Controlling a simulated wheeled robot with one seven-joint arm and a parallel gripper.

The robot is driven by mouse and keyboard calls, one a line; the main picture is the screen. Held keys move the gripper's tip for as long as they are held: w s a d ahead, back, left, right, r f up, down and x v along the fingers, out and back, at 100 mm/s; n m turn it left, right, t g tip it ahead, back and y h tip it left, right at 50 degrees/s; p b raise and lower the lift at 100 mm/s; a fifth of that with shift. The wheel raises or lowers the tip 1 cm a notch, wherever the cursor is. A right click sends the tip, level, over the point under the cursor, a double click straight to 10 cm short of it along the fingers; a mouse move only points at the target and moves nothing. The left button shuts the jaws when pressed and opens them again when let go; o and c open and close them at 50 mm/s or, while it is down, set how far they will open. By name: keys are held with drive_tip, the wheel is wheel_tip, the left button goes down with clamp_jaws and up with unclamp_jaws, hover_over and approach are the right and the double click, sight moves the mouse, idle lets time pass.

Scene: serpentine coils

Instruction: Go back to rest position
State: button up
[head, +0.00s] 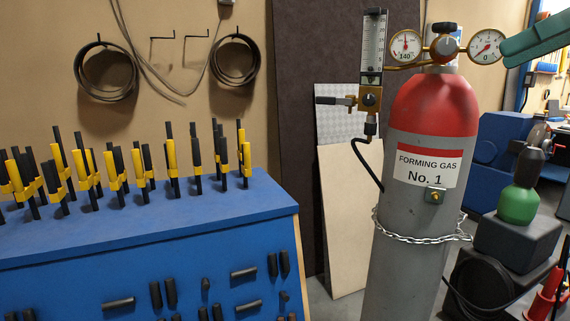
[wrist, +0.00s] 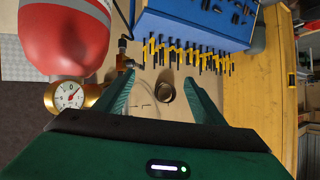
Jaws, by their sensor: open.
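My gripper (wrist: 160,96) shows in the wrist view with its two green fingers spread wide apart. It is open, with nothing between the fingers; the wall and a hanging coil show through the gap beyond. In the head view a teal part of my arm or gripper enters at the upper right edge, in front of or beside the right pressure gauge (head: 487,46). I cannot tell whether it touches the gauge. The grey gas cylinder (head: 410,230) with a red top stands upright at centre right. In the wrist view its red top (wrist: 62,40) is at the upper left.
A chain (head: 420,238) rings the cylinder. A flowmeter (head: 373,50) with a brass valve (head: 369,98) stands at its left. A blue bench (head: 150,235) with yellow-and-black tools fills the left. Coils (head: 234,60) hang on the wall. A green bottle (head: 518,203) stands right.

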wheel_tip(320, 180, down, 26)
drive_tip(key=s+a+r+m+g+h, duration=0.1)
drive_tip(key=s+m+g+h, duration=0.15)
drive_tip(key=m+h, duration=0.45)
drive_tip(key=s+d+f+m+g, duration=0.1)
drive_tip(key=s+f+m+g, duration=0.1)
drive_tip(key=s+f, duration=0.2)
drive_tip(key=s+d+f+m+g+h, duration=0.1)
drive_tip(key=s+f+m+g, duration=0.1)
drive_tip(key=f, duration=0.9)
drive_tip(key=s+d+f+m+g, duration=0.1)
drive_tip(key=s+f+m+g, duration=0.1)
drive_tip(key=s+f, duration=0.3)
wheel_tip(320, 180, down, 2)
drive_tip(key=shift+s+d+f+m+h, duration=0.15)
drive_tip(key=shift+s+d+m+h, duration=0.15)
drive_tip(key=shift+d+m, duration=0.15)
drive_tip(key=shift+w+f, duration=0.2)
drive_tip(key=shift+w, duration=0.45)
